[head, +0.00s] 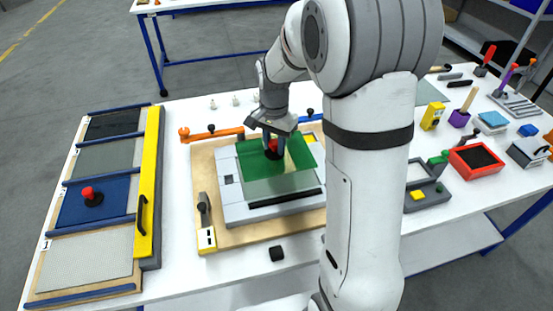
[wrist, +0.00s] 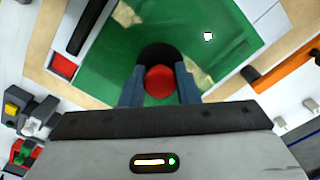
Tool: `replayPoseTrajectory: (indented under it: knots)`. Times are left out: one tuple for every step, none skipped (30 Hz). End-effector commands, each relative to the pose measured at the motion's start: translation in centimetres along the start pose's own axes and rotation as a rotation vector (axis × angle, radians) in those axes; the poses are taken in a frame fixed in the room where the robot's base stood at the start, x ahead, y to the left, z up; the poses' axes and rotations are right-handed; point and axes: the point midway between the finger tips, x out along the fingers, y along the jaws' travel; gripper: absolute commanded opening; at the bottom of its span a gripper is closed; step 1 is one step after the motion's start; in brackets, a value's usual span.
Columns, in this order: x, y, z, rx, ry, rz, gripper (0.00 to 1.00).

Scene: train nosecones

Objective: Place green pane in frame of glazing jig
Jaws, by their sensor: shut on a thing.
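The green pane (head: 297,179) is over the grey frame of the glazing jig (head: 262,211) in the head view. It looks turned a little relative to the frame, and I cannot tell whether it touches it. In the wrist view the pane (wrist: 105,78) fills much of the upper middle. A red knob (wrist: 159,79) on a black suction base stands on the pane. My gripper (head: 274,147) is shut on this red knob, with a blue-grey finger on each side in the wrist view (wrist: 159,88). My arm hides the right part of the jig in the head view.
A rack of panels (head: 105,200) with a yellow bar (head: 148,185) lies on the left; another red-knobbed handle (head: 91,196) stands on its blue panel. An orange clamp (head: 212,135) is behind the jig. A red tray (head: 476,160) and tools crowd the right.

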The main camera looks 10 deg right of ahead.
Motion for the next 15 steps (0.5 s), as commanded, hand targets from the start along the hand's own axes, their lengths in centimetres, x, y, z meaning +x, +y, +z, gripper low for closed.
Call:
replayPoseTrajectory:
  knots:
    - [0.8,0.1,-0.2,0.005,-0.001,0.002,0.00]
    - [1.3,0.2,-0.2,0.007,-0.001,0.001,0.00]
    - [1.9,0.3,-0.3,0.009,-0.001,0.001,0.00]
    - [2.2,0.3,-0.3,0.011,0.000,0.001,0.00]
    - [2.5,0.3,-0.4,0.012,0.001,0.000,0.00]
    - [2.7,0.4,-0.5,0.014,0.001,-0.001,0.00]
    - [2.9,0.4,-0.5,0.015,0.001,-0.001,0.00]
    - [3.1,0.5,-0.6,0.016,0.001,-0.001,0.00]
    - [3.5,0.5,-0.6,0.017,0.001,-0.001,0.00]
    - [3.9,0.6,-0.6,0.018,0.000,0.000,0.00]
    - [4.4,0.6,-0.6,0.018,-0.001,0.001,0.00]
    - [5.0,0.6,-0.6,0.019,0.000,0.001,0.00]
    - [5.3,0.6,-0.6,0.019,-0.001,0.001,0.00]
    - [5.7,0.6,-0.6,0.019,0.000,0.001,0.00]
    - [6.2,0.6,-0.7,0.020,0.000,0.000,0.00]
